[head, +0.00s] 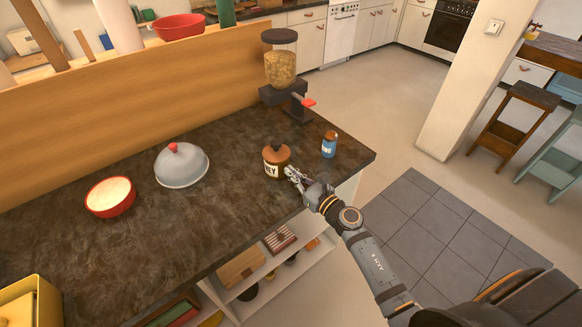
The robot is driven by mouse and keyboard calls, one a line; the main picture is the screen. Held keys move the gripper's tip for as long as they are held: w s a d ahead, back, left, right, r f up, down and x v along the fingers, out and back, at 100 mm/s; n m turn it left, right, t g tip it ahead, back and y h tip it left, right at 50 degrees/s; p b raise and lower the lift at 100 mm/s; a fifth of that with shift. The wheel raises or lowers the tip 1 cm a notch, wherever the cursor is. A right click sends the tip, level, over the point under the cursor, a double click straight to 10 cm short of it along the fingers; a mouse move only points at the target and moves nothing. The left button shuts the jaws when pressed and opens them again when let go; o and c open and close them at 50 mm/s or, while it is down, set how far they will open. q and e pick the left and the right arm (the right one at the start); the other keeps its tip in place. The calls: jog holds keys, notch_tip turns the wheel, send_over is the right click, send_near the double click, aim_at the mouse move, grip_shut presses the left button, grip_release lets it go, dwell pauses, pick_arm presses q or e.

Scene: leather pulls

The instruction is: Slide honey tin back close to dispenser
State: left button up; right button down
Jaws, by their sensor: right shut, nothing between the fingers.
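The honey tin (271,166), cream with dark lettering ending in "EY" and a brown lid, stands upright on the dark countertop. The dispenser (281,69), with a clear hopper of grain, a dark base and a red-tipped lever, stands behind it against the wooden panel, with bare counter between them. My right gripper (291,176) is shut and empty, at the tin's front right side. It is very close to the tin; I cannot tell whether they touch. My left gripper is not in view.
A small blue bottle (329,145) with a brown cap stands right of the tin, near the counter's right end. A grey dome lid (182,167) and a red bowl (110,197) stand to the left. The front middle counter (170,245) is clear.

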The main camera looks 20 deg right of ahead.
jog(key=shift+w+a, duration=0.15)
jog(key=shift+w, duration=0.25)
jog(key=shift+w, duration=0.1)
